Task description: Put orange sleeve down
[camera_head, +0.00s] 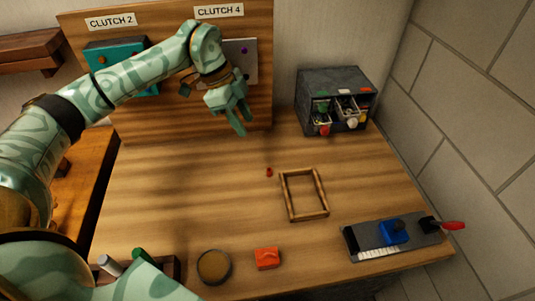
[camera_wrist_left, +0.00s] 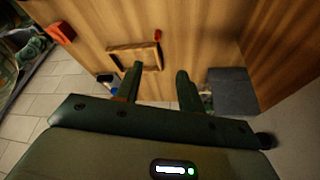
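A small orange-red piece (camera_head: 269,172), which looks like the orange sleeve, sits on the wooden table just left of the wooden frame. It also shows as a small red piece at the frame's corner in the left wrist view (camera_wrist_left: 157,34). My left gripper (camera_head: 239,122) is above the table, up and left of this piece and apart from it. In the left wrist view the fingers (camera_wrist_left: 159,86) are spread with nothing between them. My right gripper is not in view.
A wooden frame (camera_head: 288,200) lies mid-table. A grey drawer box (camera_head: 312,88) stands at the back right. An orange block (camera_head: 267,259) and a round brown dish (camera_head: 214,267) are at the front. A grey tool with a red handle (camera_head: 365,239) is front right. The left-middle table is clear.

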